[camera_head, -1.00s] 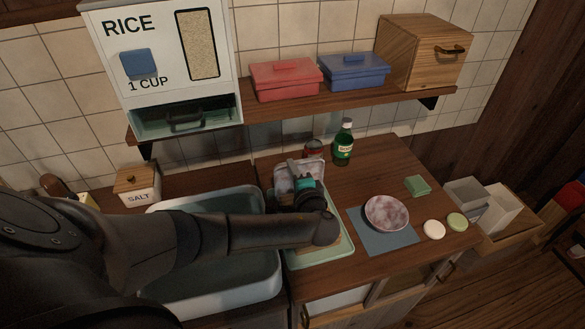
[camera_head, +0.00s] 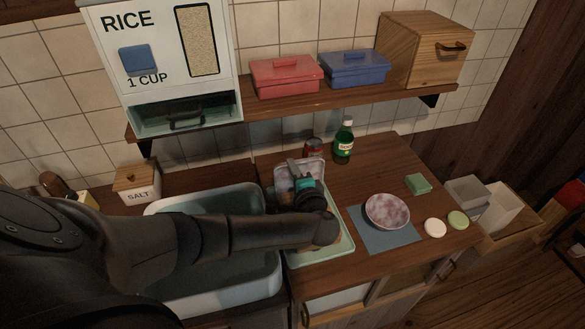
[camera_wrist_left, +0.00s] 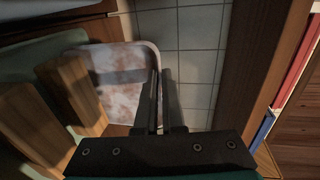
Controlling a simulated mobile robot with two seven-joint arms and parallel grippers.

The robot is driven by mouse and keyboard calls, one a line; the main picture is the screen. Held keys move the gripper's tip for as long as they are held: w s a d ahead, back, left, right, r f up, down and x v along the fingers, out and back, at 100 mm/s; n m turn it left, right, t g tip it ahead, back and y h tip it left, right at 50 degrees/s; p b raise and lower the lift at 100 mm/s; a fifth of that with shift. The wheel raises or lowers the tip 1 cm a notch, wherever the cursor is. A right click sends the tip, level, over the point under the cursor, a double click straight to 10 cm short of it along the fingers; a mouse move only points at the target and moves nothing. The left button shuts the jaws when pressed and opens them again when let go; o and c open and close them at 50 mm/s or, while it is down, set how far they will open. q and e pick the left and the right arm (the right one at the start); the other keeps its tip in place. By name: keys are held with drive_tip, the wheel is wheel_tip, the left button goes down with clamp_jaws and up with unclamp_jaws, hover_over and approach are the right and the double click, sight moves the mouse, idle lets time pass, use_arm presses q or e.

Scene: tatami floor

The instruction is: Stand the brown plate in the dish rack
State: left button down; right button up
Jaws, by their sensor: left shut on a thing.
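A pale, brownish-pink marbled plate (camera_head: 311,168) with rounded corners stands on edge at the back of the pale green tray (camera_head: 338,247). It also shows in the left wrist view (camera_wrist_left: 118,85), beside the wooden slats (camera_wrist_left: 78,92) of what looks like the dish rack. My left gripper (camera_head: 294,167) is shut on the plate's edge; its two dark fingers show in the left wrist view (camera_wrist_left: 160,90). My left forearm and wrist hide most of the rack in the head view. I cannot tell whether the plate rests in a slot. My right gripper is not in view.
A sink basin (camera_head: 265,285) lies left of the tray. A marbled round dish (camera_head: 387,210) sits on a blue mat (camera_head: 382,240) to the right. A green bottle (camera_head: 344,141) and a red can (camera_head: 313,147) stand behind. A shelf (camera_head: 300,104) overhangs the counter.

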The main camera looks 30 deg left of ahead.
use_arm(q)
drive_tip(key=shift+f, duration=0.25)
drive_tip(key=c, duration=0.9)
unclamp_jaws()
drive_tip(key=shift+c, duration=0.2)
drive_tip(key=p+v, duration=0.1)
drive_tip(key=v, duration=1.4)
drive_tip(key=shift+s+d, duration=0.1)
drive_tip(key=shift+d, duration=0.05)
